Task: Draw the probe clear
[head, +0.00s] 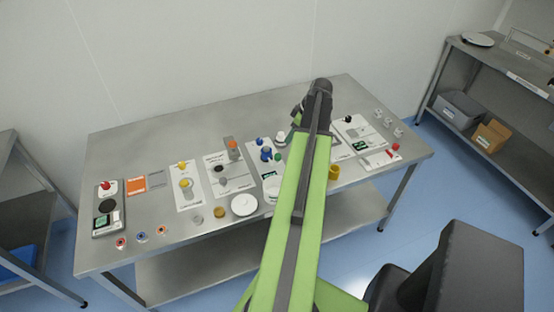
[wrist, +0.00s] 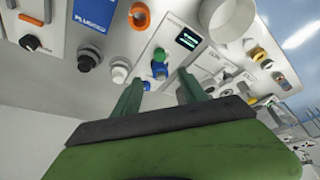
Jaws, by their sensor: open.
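My gripper (wrist: 160,80) is open in the wrist view, with its two green fingers apart and nothing seen between them in their grasp. Just beyond the fingertips, blue and green knob-like parts (wrist: 159,66) stand on a white panel with a small lit display (wrist: 188,39). In the head view blue parts (head: 266,153) stand on a panel with a green display (head: 270,175), left of my arm. I cannot tell which part is the probe. In the head view my arm hides part of the bench, and the fingers cannot be made out.
The steel bench (head: 130,137) carries several panels with knobs. A white round dish (head: 244,205) stands near the front edge, and a yellow cup (head: 334,172) right of my arm. A white cup (wrist: 228,18) and orange ring (wrist: 139,15) show in the wrist view. The bench's back strip is clear.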

